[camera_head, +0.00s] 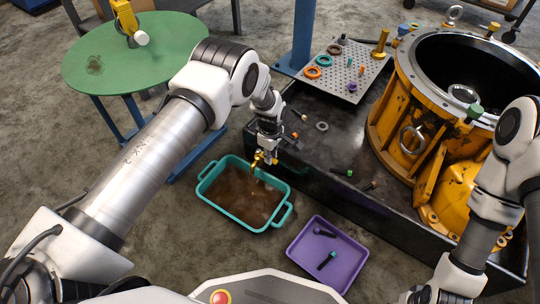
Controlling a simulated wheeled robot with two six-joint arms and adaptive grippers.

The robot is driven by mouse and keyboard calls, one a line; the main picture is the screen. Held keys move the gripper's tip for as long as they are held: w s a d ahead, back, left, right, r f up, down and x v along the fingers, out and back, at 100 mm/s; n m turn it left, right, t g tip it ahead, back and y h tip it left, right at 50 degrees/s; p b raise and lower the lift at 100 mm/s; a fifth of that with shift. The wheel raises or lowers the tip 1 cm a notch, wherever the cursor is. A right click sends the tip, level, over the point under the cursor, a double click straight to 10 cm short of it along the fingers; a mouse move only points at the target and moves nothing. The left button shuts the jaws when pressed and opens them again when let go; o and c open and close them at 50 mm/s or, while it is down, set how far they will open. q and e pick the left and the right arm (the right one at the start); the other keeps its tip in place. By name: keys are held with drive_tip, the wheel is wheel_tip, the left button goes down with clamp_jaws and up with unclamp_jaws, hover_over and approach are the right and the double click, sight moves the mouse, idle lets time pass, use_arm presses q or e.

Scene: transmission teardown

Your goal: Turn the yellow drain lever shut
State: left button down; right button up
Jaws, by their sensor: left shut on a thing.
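A small yellow drain lever and tap (257,160) sits at the left wall of the black bench tray (320,180), just above a teal drain pan (208,203). My left gripper (268,158) points down at it and is shut on the lever. The fingers hide part of the lever, so its exact angle is hard to tell. Brown liquid (240,197) lies in the teal pan below. My right arm is at the right edge, and its gripper is outside the picture.
A yellow transmission housing (391,100) fills the right of the black tray. A perforated plate (345,70) holds rings and small parts. A purple tray (345,262) with dark bolts lies on the floor. A green round table (100,70) stands at upper left.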

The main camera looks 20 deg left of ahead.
use_arm(q)
drive_tip(key=c, duration=1.1)
unclamp_jaws()
drive_tip(key=shift+w, duration=0.1)
